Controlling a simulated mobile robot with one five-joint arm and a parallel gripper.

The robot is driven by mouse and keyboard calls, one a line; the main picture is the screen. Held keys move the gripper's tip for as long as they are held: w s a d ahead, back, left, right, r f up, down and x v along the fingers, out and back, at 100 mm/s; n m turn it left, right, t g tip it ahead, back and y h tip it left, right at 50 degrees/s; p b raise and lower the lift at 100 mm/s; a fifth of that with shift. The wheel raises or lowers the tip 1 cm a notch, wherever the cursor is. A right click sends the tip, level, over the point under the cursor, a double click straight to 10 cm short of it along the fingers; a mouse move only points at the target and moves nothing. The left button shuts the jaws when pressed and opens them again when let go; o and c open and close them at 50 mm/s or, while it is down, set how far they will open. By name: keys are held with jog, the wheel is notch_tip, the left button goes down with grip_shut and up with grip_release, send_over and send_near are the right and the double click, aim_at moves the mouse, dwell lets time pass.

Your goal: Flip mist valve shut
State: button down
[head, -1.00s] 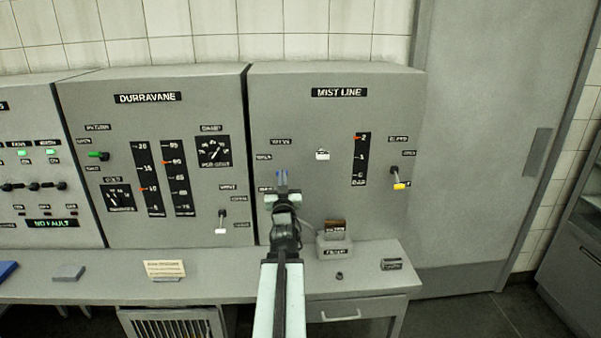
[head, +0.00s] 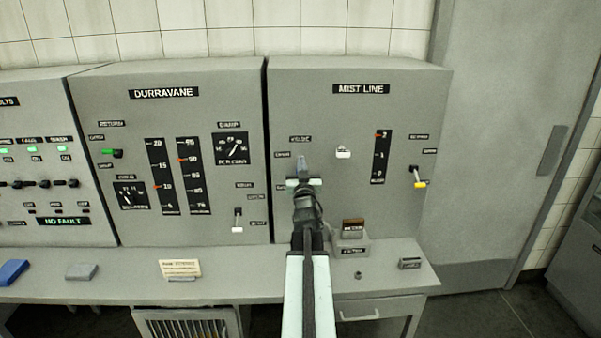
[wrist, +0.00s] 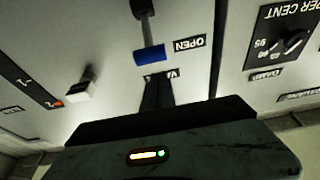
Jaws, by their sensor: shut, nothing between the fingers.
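The mist valve is a lever with a blue tip (wrist: 149,53) on the MIST LINE panel (head: 410,110). In the inverted wrist view it points toward the valve name label, beside the OPEN label (wrist: 189,43), so it stands up. In the head view my gripper hides the lever. My gripper (head: 303,168) is in front of the panel, just below the valve label (head: 300,139). In the wrist view its dark fingers (wrist: 157,92) are shut and empty, a little above the blue tip on the panel. I cannot tell whether they touch anything.
A white-tipped lever (head: 343,152) sits right of my gripper, and a yellow-tipped lever (head: 418,183) farther right. The DURRAVANE panel (head: 215,110) stands left. A small box (head: 352,245) is on the desk (head: 230,285) below the panel.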

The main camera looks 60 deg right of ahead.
jog(key=shift+s+a+f+b, duration=0.15)
jog(key=shift+f+b, duration=0.15)
jog(key=shift+f, duration=0.25)
jog(key=shift+a+f+b, duration=0.1)
jog(key=shift+f+b, duration=0.15)
jog(key=shift+f, duration=0.25)
jog(key=shift+s+d, duration=0.1)
jog(key=shift+s, duration=0.05)
